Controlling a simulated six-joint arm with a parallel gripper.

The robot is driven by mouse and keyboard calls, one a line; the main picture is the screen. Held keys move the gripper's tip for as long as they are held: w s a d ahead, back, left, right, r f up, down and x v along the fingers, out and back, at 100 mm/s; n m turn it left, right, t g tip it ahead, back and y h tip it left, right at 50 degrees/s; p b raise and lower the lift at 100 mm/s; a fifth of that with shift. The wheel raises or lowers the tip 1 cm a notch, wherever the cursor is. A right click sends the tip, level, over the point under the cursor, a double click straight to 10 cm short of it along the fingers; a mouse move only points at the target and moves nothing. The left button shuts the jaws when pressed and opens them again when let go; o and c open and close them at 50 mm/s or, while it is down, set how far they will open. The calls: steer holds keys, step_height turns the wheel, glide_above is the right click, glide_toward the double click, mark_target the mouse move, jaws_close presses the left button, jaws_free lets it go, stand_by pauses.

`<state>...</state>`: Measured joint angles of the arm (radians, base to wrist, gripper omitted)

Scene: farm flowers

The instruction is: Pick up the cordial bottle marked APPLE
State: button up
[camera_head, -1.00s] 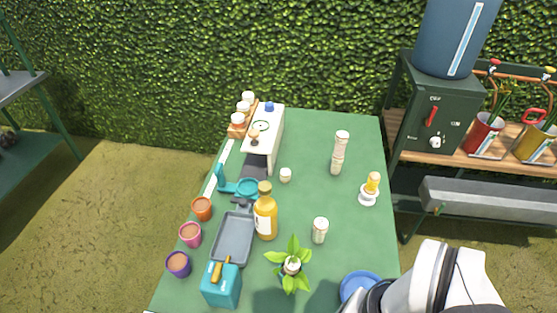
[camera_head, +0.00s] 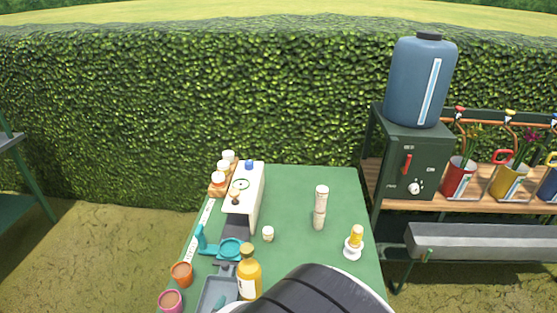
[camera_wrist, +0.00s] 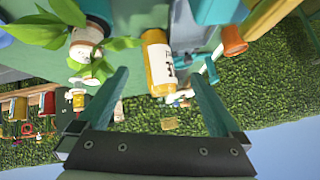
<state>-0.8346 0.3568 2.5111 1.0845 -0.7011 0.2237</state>
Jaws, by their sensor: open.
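A bottle of amber-yellow liquid with a gold cap and white label (camera_head: 249,279) stands on the green table at the lower middle of the head view, its lower part cut off by the frame. It also shows in the wrist view (camera_wrist: 160,68), lying between the fingers in the picture and beyond them, with no contact visible. The label's writing is too small to read. My gripper (camera_wrist: 160,74) is open and empty, its two teal fingers spread apart. In the head view only my arm shows, at the bottom edge.
A grey tray (camera_head: 216,292) is left of the bottle, near orange (camera_head: 181,274) and pink (camera_head: 170,301) pots. A teal stand (camera_head: 228,249), small white jar (camera_head: 268,234) and tall pale jar (camera_head: 320,208) stand farther back. A leafy plant (camera_wrist: 45,28) is beside the bottle in the wrist view.

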steer(key=w+f+t, duration=0.1)
steer(key=w+f, duration=0.1)
steer(key=w, duration=0.2)
steer(key=w+f+n+t+h, duration=0.1)
steer(key=w+f, duration=0.2)
steer(key=w, duration=0.2)
steer(key=w+f+n+t, duration=0.1)
steer(key=w+f, duration=0.1)
steer(key=w, duration=0.3)
steer(key=shift+a+f, duration=0.35)
steer(key=shift+a, duration=0.05)
steer(key=shift+s, duration=0.1)
jaws_close()
